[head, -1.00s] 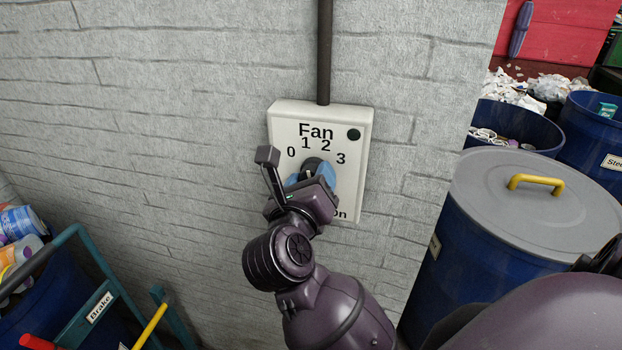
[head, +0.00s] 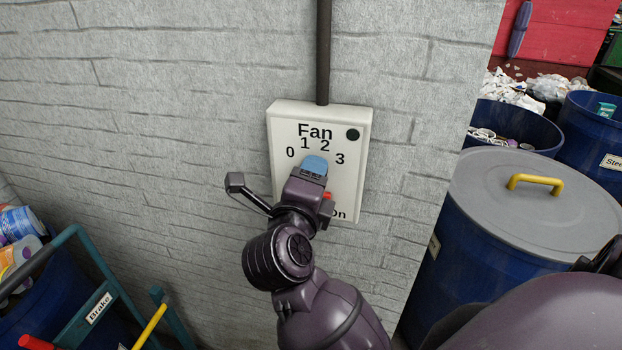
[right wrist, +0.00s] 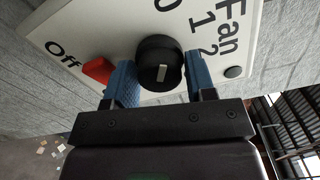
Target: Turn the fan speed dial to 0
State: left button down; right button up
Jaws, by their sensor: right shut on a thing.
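The fan control box (head: 354,185) is a white panel on the brick wall, marked Fan, 0, 1, 2, 3 and On. My right gripper (head: 314,170) covers the dial in the head view, with one blue finger showing below the 1 and 2. In the right wrist view the black round dial (right wrist: 157,55) with a white mark sits between the blue fingers of my right gripper (right wrist: 160,76), which is shut on it. I cannot tell which number the mark points to. My left gripper is not in view.
A red switch (head: 327,195) sits low on the panel, close beside my right gripper; it also shows in the right wrist view (right wrist: 98,70) near "Off". A lidded blue barrel (head: 480,235) stands to the right. A blue bin (head: 60,300) is at lower left.

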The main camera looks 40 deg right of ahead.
jog(key=shift+n, duration=0.3)
dwell(0.4)
jog(key=o, duration=0.8)
jog(key=shift+c, duration=0.2)
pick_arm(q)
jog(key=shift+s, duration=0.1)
pick_arm(e)
jog(key=shift+a, duration=0.15)
